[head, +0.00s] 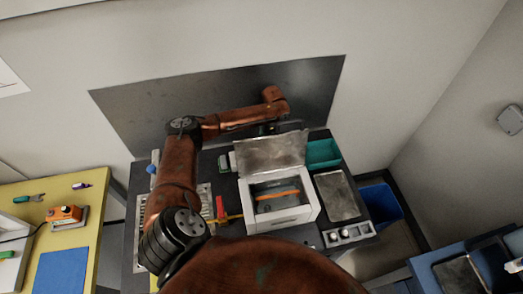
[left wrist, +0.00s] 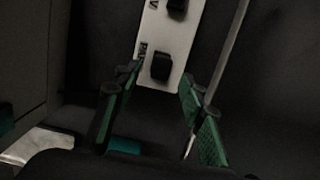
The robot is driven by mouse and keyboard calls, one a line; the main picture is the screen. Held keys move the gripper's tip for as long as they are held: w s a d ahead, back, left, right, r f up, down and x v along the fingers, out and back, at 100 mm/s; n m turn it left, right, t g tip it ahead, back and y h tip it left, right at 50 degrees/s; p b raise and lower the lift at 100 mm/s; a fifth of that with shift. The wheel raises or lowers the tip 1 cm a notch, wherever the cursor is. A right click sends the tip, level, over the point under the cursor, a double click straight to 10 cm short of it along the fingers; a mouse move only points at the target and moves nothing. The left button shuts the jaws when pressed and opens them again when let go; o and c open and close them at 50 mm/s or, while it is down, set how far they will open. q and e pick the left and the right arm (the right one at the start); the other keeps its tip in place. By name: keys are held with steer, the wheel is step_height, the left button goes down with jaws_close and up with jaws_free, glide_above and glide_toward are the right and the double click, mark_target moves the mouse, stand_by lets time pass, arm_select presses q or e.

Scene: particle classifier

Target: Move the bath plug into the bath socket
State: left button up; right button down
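In the left wrist view, my left gripper (left wrist: 160,95) is open. Its green-padded fingers lie to either side of a black square block (left wrist: 161,67) on a white strip (left wrist: 153,40) with small dark lettering. I cannot tell whether this block is the bath plug or a socket, and the lettering is too blurred to read surely. A second black block (left wrist: 177,6) sits further up the strip, cut by the frame edge. In the head view, my left gripper (head: 268,128) is behind the raised lid of the white box and mostly hidden. My right gripper is not in view.
The white box (head: 290,222) stands on the dark bench with its lid (head: 272,152) raised, close to my left gripper. A teal bin (head: 323,152) and a grey plate (head: 337,194) lie to its right. A thin pale rod or edge (left wrist: 231,45) runs beside the strip.

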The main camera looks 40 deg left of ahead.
arm_select(q)
steer(key=f, duration=0.2)
steer(key=s+f, duration=0.1)
steer(key=f, duration=0.1)
steer(key=shift+a, duration=0.4)
steer(key=shift+c, duration=0.2)
jaws_close()
